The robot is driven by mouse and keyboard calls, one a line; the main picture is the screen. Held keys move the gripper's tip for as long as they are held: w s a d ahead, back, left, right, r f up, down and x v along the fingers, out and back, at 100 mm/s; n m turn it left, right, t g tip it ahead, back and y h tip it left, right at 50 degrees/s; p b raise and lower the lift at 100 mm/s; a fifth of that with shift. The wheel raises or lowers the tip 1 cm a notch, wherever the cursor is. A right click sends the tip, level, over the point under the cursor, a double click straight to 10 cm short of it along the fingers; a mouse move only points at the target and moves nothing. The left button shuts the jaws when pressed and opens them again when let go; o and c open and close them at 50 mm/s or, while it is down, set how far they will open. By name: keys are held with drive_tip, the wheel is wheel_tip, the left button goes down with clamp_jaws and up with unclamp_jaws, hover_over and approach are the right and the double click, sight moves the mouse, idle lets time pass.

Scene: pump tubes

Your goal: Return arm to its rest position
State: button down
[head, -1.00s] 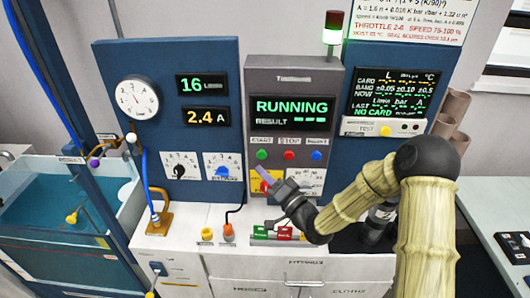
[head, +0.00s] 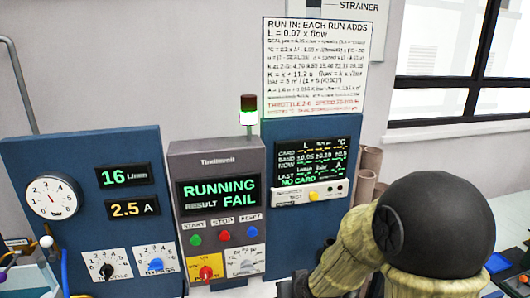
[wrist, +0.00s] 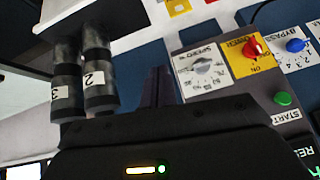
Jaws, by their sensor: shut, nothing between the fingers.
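My arm shows at the lower right of the head view as a tan sleeve and a large dark joint. My gripper is outside that view. In the wrist view my gripper (wrist: 157,86) has its dark fingers together and empty, with the control panel beyond. The control panel (head: 216,155) reads RUNNING and RESULT FAIL. Its red power knob (head: 206,272) sits on a yellow plate and also shows in the wrist view (wrist: 252,47). The green start button (head: 196,240) also shows in the wrist view (wrist: 283,98).
A pressure gauge (head: 52,198) and displays reading 16 and 2.5 A are on the left blue panel (head: 30,150). A signal tower (head: 249,112) glows green-white. Dark cylinders labelled 2 (wrist: 98,82) and 3 (wrist: 66,88) stand close left of my gripper. Brown tubes (head: 368,168) are behind my arm.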

drive_tip(key=s+d+r+g+h, duration=0.1)
drive_tip(key=s+d+g, duration=0.1)
drive_tip(key=s+d, duration=0.2)
drive_tip(key=s+d+r+m+g+h, duration=0.1)
drive_tip(key=s+d, duration=0.3)
drive_tip(key=s, duration=0.5)
drive_tip(key=shift+s+d+m+g, duration=0.25)
drive_tip(key=shift+s+m+g, duration=0.1)
drive_tip(key=shift+g, duration=0.45)
